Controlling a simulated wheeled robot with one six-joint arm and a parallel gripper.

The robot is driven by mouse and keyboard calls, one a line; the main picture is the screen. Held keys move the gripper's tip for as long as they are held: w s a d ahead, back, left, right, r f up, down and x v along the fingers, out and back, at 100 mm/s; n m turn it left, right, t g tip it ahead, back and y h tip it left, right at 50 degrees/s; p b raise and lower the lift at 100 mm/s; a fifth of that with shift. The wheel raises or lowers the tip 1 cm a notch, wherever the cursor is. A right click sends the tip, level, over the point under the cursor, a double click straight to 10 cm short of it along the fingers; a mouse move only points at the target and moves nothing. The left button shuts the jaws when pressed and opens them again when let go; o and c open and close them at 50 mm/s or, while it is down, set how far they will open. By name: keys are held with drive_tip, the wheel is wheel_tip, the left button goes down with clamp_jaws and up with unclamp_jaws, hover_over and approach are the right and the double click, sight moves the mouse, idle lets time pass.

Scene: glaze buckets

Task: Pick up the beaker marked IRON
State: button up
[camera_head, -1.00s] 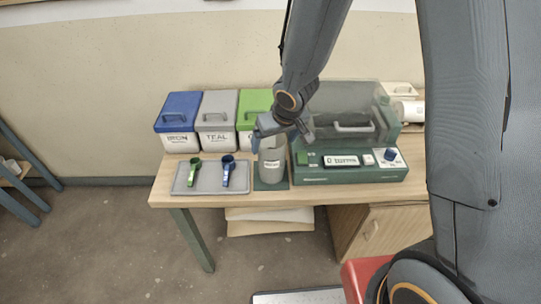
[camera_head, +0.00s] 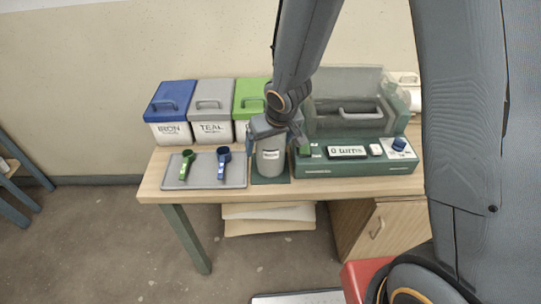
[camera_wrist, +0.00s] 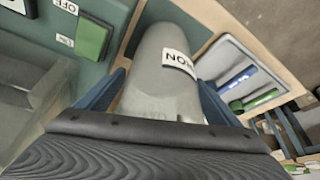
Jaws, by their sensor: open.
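The grey cylindrical beaker (camera_head: 270,161) stands upright on a dark green mat (camera_head: 270,181) near the middle of the table. A white label is on its side; in the wrist view the beaker (camera_wrist: 160,78) shows the label upside down, with letters that look like the end of IRON. My gripper (camera_head: 275,132) is open at the beaker's upper part. In the wrist view its blue fingers (camera_wrist: 160,92) stand on either side of the beaker. Whether they touch it I cannot tell. The gripper hides the beaker's top in the head view.
A grey tray (camera_head: 203,183) with a green scoop (camera_head: 184,165) and a blue scoop (camera_head: 223,162) lies on the left. Blue-lidded IRON (camera_head: 171,130), grey-lidded TEAL (camera_head: 212,128) and green-lidded (camera_head: 248,100) buckets stand behind.

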drive_tip(key=shift+f, duration=0.25)
drive_tip(key=shift+w+r, duration=0.1)
drive_tip(key=c, duration=1.7)
drive_tip(key=shift+o, duration=0.2)
drive_tip(key=shift+r, duration=0.2)
wheel_tip(320, 180, up, 9)
drive_tip(key=p, duration=1.1)
drive_tip(key=shift+r+p, duration=0.15)
drive_tip(key=shift+p, duration=0.2)
